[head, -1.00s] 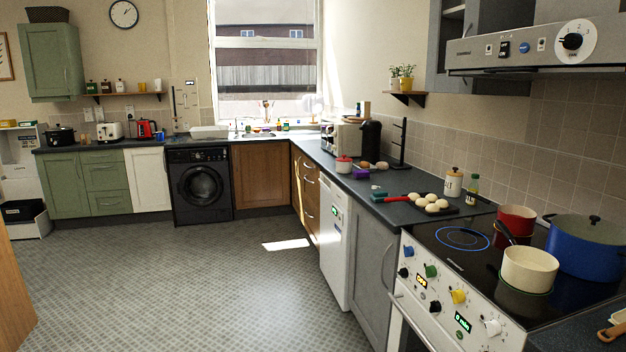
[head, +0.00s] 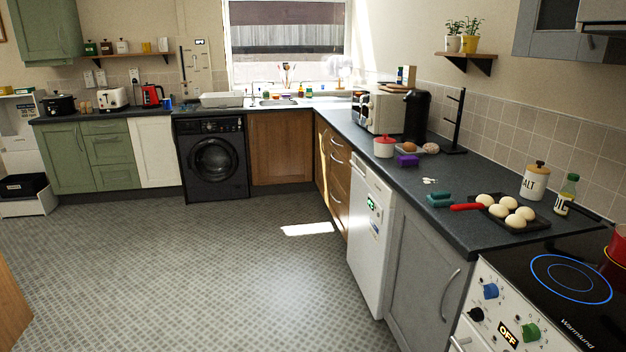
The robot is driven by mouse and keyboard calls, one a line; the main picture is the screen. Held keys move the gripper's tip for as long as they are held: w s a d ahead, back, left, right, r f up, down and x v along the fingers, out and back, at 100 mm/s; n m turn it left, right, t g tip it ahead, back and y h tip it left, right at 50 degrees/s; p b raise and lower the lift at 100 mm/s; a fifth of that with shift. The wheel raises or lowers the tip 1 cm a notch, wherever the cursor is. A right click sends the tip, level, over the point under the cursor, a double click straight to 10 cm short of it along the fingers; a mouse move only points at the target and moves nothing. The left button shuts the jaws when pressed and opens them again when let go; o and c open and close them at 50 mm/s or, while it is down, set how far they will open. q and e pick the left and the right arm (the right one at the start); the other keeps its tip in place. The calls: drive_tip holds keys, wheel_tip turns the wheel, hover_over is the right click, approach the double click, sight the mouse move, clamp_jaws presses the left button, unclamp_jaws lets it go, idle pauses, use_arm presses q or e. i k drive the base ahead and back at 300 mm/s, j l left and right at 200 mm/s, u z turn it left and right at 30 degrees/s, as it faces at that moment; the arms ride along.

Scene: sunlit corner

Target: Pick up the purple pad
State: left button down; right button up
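The purple pad (head: 407,161) is a small purple block on the dark countertop (head: 400,178) along the right wall. Neither of my grippers shows in the head view.
A teal item (head: 439,200) and a black tray of pale buns with a red handle (head: 512,213) lie nearer on the counter. A salt jar (head: 535,181), an oil bottle (head: 566,195) and the hob (head: 560,290) are at right. The floor (head: 200,260) is clear.

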sight(404, 162)
drive_tip(key=i, duration=2.25)
